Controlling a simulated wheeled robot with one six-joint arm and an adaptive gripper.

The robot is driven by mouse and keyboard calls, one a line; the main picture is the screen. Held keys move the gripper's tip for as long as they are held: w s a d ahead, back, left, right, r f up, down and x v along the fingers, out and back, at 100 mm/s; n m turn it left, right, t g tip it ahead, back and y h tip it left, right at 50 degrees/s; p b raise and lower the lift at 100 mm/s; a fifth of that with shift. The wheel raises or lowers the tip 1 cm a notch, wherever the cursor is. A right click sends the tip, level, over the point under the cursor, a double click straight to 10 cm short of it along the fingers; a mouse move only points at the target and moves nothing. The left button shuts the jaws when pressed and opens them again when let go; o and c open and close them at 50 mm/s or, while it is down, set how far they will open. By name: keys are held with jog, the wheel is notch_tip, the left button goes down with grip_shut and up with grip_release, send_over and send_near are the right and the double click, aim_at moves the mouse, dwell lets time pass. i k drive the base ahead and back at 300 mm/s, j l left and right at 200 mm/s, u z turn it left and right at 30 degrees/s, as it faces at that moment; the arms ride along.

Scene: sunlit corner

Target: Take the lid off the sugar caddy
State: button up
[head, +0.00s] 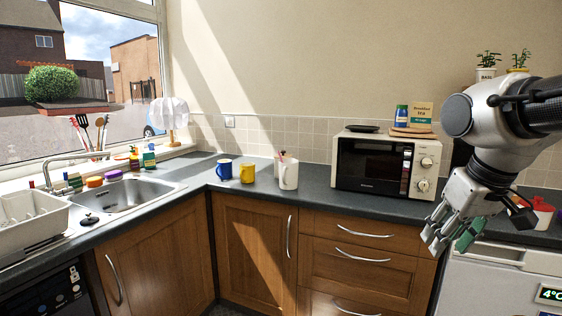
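A white pot with a red lid (543,210) stands on the worktop at the far right. It looks like the sugar caddy, but I cannot read a label on it. Its lid is on, and part of its left side is hidden by my arm. My gripper (454,236) hangs in front of the worktop edge, to the left of the pot and apart from it. Its pale fingers point down, with a green part beside them. I cannot tell whether the fingers are open or shut, and I see nothing clearly held.
The sink (122,194) is at the left. A white appliance (495,285) is below the pot.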

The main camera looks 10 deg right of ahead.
aim_at(283, 156)
jog(key=i+j, duration=0.15)
jog(key=i, duration=0.45)
jog(key=i+j, duration=0.15)
jog(key=i, duration=0.4)
jog(key=i+j, duration=0.15)
jog(key=i, duration=0.45)
jog(key=i+j+u, duration=0.1)
jog(key=i, duration=0.5)
